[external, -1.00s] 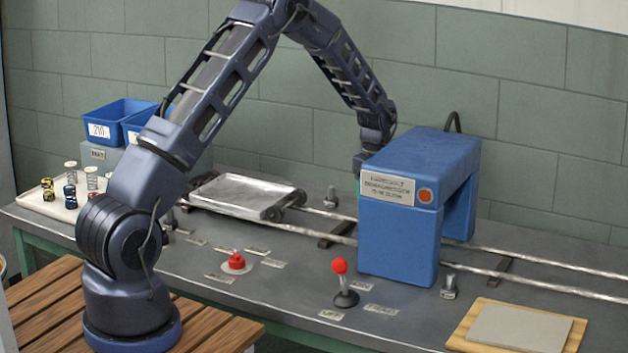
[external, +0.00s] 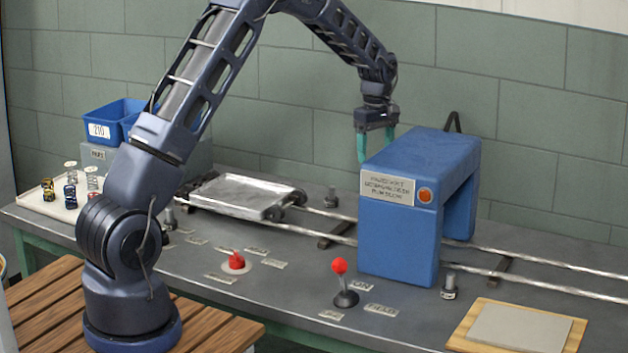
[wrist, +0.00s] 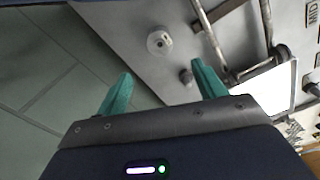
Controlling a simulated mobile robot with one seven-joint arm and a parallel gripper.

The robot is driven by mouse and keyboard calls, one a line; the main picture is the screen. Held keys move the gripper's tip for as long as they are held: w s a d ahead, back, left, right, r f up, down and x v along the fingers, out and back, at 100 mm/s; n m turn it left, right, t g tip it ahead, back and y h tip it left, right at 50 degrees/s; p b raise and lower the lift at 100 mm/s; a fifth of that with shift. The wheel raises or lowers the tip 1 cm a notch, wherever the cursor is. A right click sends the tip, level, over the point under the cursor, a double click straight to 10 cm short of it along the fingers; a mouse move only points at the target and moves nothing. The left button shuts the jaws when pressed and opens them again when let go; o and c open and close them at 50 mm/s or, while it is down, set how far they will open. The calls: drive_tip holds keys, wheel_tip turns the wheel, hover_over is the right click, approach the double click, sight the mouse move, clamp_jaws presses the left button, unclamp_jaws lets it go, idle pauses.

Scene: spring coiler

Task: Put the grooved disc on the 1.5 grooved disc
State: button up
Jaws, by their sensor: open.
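My gripper (external: 375,150) is open and empty, with teal fingers. In the external view it is raised behind the blue machine housing, above the back of the bench. In the wrist view a round grey disc (wrist: 159,43) with a dark hole lies flat on the bench, ahead of and apart from the open fingertips (wrist: 162,70). I cannot tell whether it is the grooved disc or the 1.5 grooved disc; no groove or number is readable. No disc is distinguishable in the external view, where the housing hides part of the back bench.
The blue housing (external: 398,235) straddles the rails (external: 540,279) close to my gripper. A metal post (wrist: 186,76) stands near the disc. A tray cart (external: 240,193) sits on the rails at left. A red-knobbed lever (external: 340,267) and a wooden board (external: 462,336) are in front.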

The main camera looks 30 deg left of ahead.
drive_tip(key=s+a+r+m+t, duration=0.1)
drive_tip(key=s+a+r+m, duration=0.3)
drive_tip(key=s+r, duration=0.75)
drive_tip(key=s+a+r+m+t, duration=0.1)
drive_tip(key=s+a+r+m, duration=0.1)
drive_tip(key=s+a+r, duration=0.7)
drive_tip(key=s+r+m+t, duration=0.1)
drive_tip(key=s+m, duration=0.2)
drive_tip(key=s, duration=1.3)
drive_tip(key=s+a+m+t, duration=0.1)
drive_tip(key=s+m, duration=0.3)
drive_tip(key=s, duration=1.2)
drive_tip(key=shift+s+a+r+t, duration=0.3)
drive_tip(key=shift+r, duration=0.1)
